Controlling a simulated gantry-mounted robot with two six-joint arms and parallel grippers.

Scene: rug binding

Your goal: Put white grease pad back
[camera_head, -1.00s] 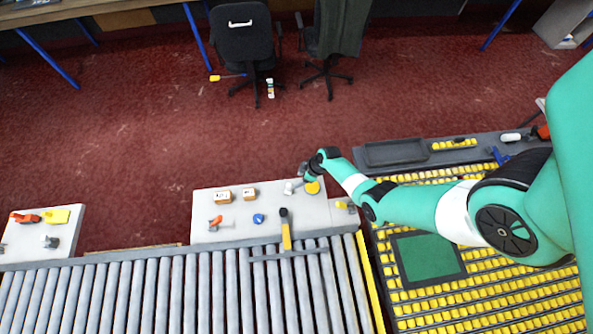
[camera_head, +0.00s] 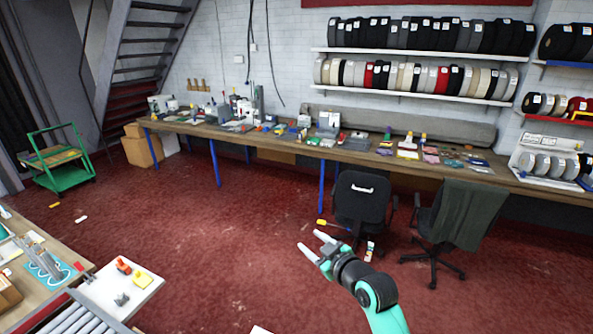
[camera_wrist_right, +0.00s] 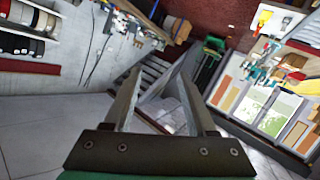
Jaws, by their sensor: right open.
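My right gripper (camera_head: 318,246) is open and empty, held out over the red floor in the head view. Its two spread fingers (camera_wrist_right: 160,95) also show in the right wrist view, with nothing between them. My left gripper is not in view. I cannot surely pick out the white grease pad. A small white item (camera_head: 80,219) lies on the floor at the left, too small to identify. A white board (camera_head: 145,297) at lower left carries orange, yellow and grey items.
A long workbench (camera_head: 215,128) crowded with small items runs along the back wall. Two black chairs (camera_head: 362,205) stand before it. A green cart (camera_head: 66,178) is at far left. Grey rollers (camera_head: 80,322) are at lower left. The middle floor is mostly clear.

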